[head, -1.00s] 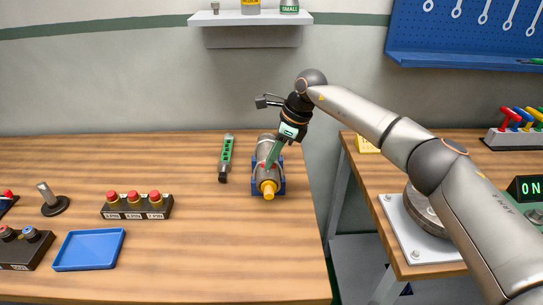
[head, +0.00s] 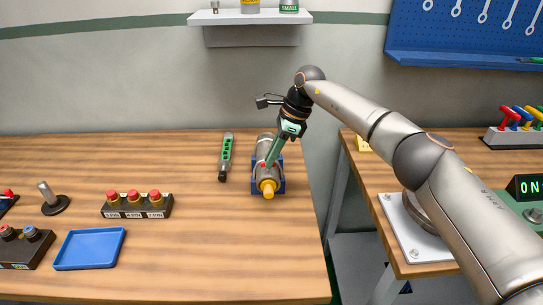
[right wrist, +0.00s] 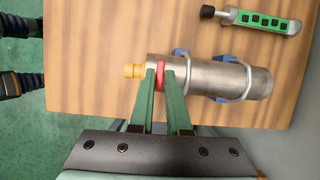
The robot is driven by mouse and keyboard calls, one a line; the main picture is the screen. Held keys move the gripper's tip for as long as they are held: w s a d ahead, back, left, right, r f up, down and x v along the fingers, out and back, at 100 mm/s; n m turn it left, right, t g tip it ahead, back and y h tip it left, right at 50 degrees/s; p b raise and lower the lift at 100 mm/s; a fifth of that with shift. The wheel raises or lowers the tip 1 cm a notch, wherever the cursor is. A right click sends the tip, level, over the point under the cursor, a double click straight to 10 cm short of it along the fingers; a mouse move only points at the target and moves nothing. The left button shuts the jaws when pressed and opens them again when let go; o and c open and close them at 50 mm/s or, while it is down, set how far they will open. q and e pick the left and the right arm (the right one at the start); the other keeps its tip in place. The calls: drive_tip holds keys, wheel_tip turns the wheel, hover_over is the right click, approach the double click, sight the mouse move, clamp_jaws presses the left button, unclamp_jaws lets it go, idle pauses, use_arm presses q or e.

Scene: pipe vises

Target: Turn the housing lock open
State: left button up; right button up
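A silver cylindrical housing (head: 267,149) with a yellow end (head: 268,187) lies on blue supports near the table's right side. It also shows in the right wrist view (right wrist: 208,73), its yellow end (right wrist: 133,70) pointing left. A red lock part (right wrist: 161,76) sits at the housing's yellow-end side. My right gripper (head: 268,164) reaches down from above. In the right wrist view its green fingers (right wrist: 160,76) stand on both sides of the red part and look closed on it, hiding some of it. My left gripper is not in view.
A green and grey tool (head: 226,153) lies left of the housing. A box with red buttons (head: 137,214) and a blue tray (head: 58,260) are farther left. A gap separates this table from the right bench (head: 384,192). The table front is clear.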

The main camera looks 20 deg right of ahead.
drive_tip(key=o, duration=0.4)
drive_tip(key=shift+r, duration=0.1)
drive_tip(key=v, duration=1.2)
drive_tip(key=shift+d, duration=0.2)
drive_tip(key=shift+s+r, duration=0.1)
drive_tip(key=shift+s, duration=0.05)
